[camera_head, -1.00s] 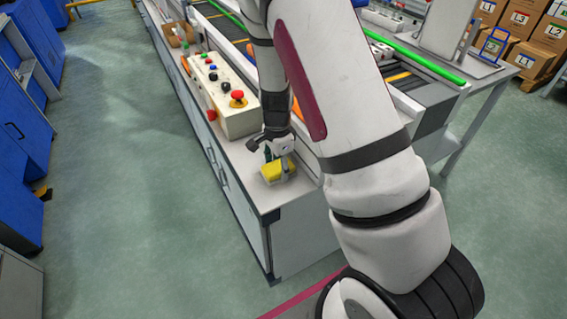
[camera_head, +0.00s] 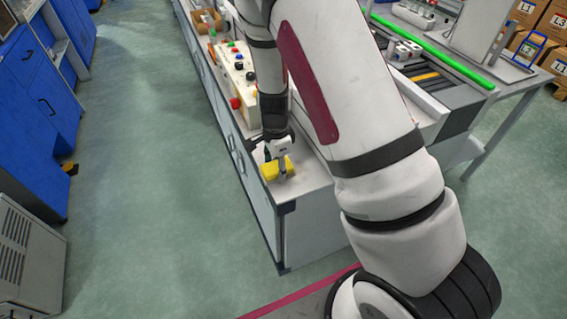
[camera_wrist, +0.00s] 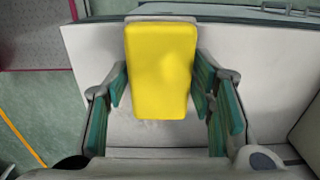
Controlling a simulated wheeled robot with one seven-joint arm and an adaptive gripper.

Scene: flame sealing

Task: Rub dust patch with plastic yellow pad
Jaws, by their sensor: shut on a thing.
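The yellow pad (camera_wrist: 160,65) is a flat rounded block between the two green-lined fingers of my gripper (camera_wrist: 161,85) in the wrist view. My gripper is shut on its sides. In the head view, the pad (camera_head: 270,171) is at the near end of the white bench top (camera_head: 312,176), below my gripper (camera_head: 281,160). I cannot tell whether the pad touches the surface.
A control box (camera_head: 236,78) with coloured buttons stands on the bench behind my gripper. A conveyor with a green rail (camera_head: 430,50) lies to the right. Blue cabinets (camera_head: 40,100) line the left. The green floor (camera_head: 150,200) between is clear.

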